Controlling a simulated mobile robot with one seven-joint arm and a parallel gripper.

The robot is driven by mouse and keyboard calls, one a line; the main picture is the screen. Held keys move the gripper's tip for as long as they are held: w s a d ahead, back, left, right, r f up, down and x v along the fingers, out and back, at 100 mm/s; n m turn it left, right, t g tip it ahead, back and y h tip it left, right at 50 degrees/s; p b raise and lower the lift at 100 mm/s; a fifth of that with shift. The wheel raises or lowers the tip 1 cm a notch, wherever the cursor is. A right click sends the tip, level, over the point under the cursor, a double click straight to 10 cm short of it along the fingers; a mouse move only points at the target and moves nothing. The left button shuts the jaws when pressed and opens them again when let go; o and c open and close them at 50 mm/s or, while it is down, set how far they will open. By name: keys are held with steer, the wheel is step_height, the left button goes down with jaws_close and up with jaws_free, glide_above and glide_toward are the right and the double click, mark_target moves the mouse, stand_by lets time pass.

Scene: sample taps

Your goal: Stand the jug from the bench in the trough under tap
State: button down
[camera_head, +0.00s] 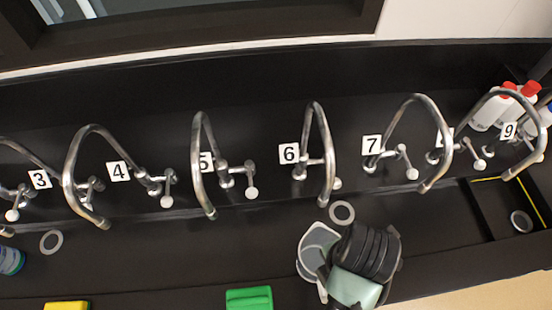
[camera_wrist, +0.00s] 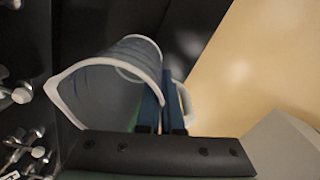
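The jug (camera_head: 318,243) is translucent grey with a pale rim and a handle. In the head view it is over the dark trough (camera_head: 150,260), below tap 6 (camera_head: 322,150) and close to a grey ring (camera_head: 342,212). My gripper (camera_head: 325,278) is at its handle side, partly hidden by my wrist. In the wrist view the jug (camera_wrist: 110,90) lies close ahead, and the blue fingers (camera_wrist: 162,108) are close together at its handle (camera_wrist: 187,104); they look shut on it. Whether the jug's base touches anything is hidden.
Curved metal taps with number plates, 3 to 9, line the back. Grey rings also lie at left (camera_head: 51,241) and right (camera_head: 521,221). A green block (camera_head: 249,298) and yellow block (camera_head: 67,307) sit on the front edge. Bottles (camera_head: 507,108) stand at back right.

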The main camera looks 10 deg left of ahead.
steer(key=shift+w+a, duration=0.15)
steer(key=shift+w, duration=0.15)
steer(key=w+a+p, duration=0.3)
steer(key=a+p, duration=0.2)
steer(key=a, duration=1.2)
steer(key=shift+s+a+f+p, duration=0.1)
steer(key=shift+f+p, duration=0.2)
steer(key=shift+f, duration=1.4)
steer(key=shift+a+f+p, duration=0.1)
steer(key=shift+f+p, duration=0.2)
steer(key=shift+f, duration=1.4)
steer(key=shift+f, duration=0.15)
steer(key=c, duration=1.1)
jaws_free()
steer(key=r, duration=1.2)
steer(key=shift+s+d+r+b, duration=0.1)
steer(key=shift+s+r+b, duration=0.1)
steer(key=shift+b, duration=0.2)
